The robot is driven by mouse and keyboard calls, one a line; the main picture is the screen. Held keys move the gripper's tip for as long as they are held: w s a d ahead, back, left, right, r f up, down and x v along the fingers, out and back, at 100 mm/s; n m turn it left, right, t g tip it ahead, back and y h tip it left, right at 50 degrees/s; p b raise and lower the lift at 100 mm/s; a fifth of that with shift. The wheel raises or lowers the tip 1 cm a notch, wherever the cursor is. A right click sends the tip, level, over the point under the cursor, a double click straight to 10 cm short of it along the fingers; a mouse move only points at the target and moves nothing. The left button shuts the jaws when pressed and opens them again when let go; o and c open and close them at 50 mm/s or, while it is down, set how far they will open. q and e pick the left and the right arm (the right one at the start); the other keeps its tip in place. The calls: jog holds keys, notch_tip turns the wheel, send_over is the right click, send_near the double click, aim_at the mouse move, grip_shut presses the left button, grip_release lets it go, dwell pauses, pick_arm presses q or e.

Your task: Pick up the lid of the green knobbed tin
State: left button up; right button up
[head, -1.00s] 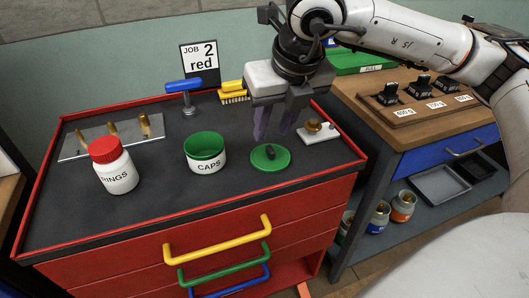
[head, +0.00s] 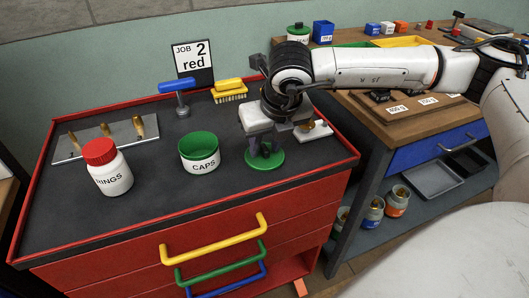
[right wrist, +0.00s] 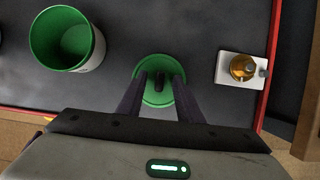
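The green round lid (head: 264,162) with a dark knob lies flat on the dark cart top. It stands right of the open green-and-white tin labelled CAPS (head: 199,152). My right gripper (head: 265,150) is low over the lid and partly covers it in the head view. In the right wrist view the lid (right wrist: 156,101) lies below the gripper (right wrist: 159,80). Its two fingers are apart, one on each side of the knob (right wrist: 156,82). A gap shows on both sides of the knob. My left gripper is not in view.
A white jar with a red lid (head: 108,168) stands at left. A blue-handled tool (head: 180,97), a yellow brush (head: 229,91) and a JOB 2 red sign (head: 194,62) are at the back. A small white block with a brass knob (right wrist: 240,70) lies right of the lid.

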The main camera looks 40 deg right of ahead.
jog(key=shift+c, duration=0.5)
grip_shut()
jog(key=shift+r, duration=0.1)
